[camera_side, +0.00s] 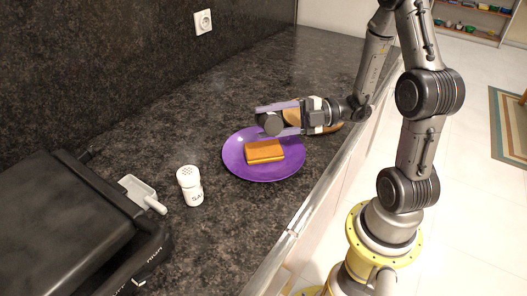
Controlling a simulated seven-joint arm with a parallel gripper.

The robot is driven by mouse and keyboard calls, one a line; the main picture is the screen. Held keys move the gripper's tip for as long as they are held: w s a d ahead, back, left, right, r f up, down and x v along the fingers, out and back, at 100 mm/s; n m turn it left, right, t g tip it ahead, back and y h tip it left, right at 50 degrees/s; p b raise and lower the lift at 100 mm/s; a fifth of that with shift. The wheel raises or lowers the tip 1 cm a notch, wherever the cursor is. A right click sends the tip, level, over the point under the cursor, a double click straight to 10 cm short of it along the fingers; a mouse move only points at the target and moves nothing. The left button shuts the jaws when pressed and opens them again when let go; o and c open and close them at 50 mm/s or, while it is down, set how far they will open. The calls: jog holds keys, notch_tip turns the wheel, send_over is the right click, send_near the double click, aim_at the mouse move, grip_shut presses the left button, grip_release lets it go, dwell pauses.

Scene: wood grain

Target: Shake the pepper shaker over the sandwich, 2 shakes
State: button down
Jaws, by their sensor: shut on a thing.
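A sandwich (265,155) lies on a purple plate (236,164) on the dark counter. My gripper (272,119) reaches in from the right and is shut on a dark grey, rounded object, which appears to be the pepper shaker (270,125). The shaker is tipped, with its round end facing the camera, and is held above the far side of the plate, just above the sandwich in the picture. The fingers hide part of the shaker. I cannot tell its exact height.
A white salt shaker (190,187) stands upright left of the plate. A black grill-like appliance (60,225) fills the lower left, beside a light grey scoop-shaped thing (140,191). A tan round object (330,128) is partly hidden behind my gripper. The back counter is clear.

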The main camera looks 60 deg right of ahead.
jog(key=shift+r, duration=0.6)
send_over(264, 152)
jog(key=s+a, duration=0.2)
jog(key=s, duration=0.1)
notch_tip(264, 152, down, 5)
jog(key=shift+w+d, duration=0.15)
jog(key=shift+w, duration=0.1)
jog(key=n, duration=0.2)
jog(key=f+n, duration=0.1)
jog(key=shift+s+f+n, duration=0.15)
jog(key=shift+f+n, duration=0.15)
jog(key=shift+n, duration=0.1)
